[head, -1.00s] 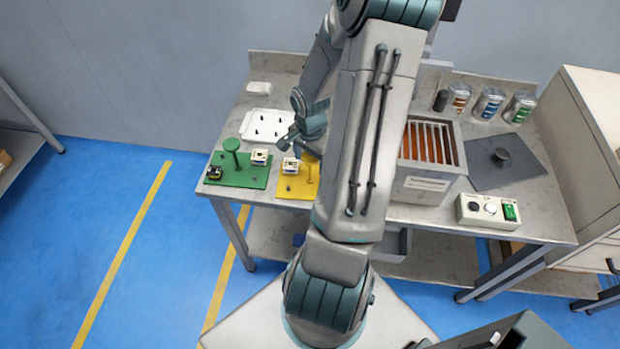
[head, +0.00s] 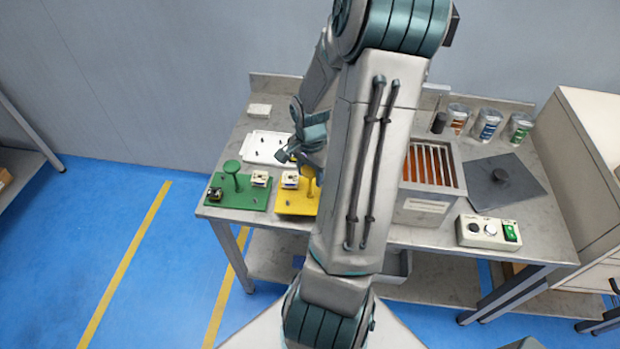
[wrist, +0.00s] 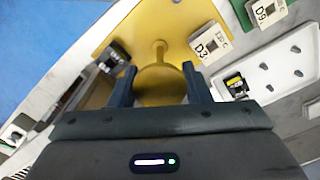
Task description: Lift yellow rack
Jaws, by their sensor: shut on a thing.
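The yellow rack (head: 296,207) is a flat plate with a short post and round knob, beside the green rack on the bench. A white block marked D3 (wrist: 211,45) sits on it. In the wrist view the yellow plate (wrist: 135,28) lies beyond the fingers. My gripper (wrist: 160,86) is shut on the rack's knob, with one dark finger on each side. In the head view my gripper (head: 309,160) is over the rack and my arm covers its right side. I cannot tell whether the plate is clear of the bench.
The green rack (head: 230,202) is close on the left. A white tray with small pegs (head: 262,150) lies behind. An oven-like box with orange slots (head: 428,210), a control box (head: 487,232), a dark plate (head: 520,190) and several jars stand right.

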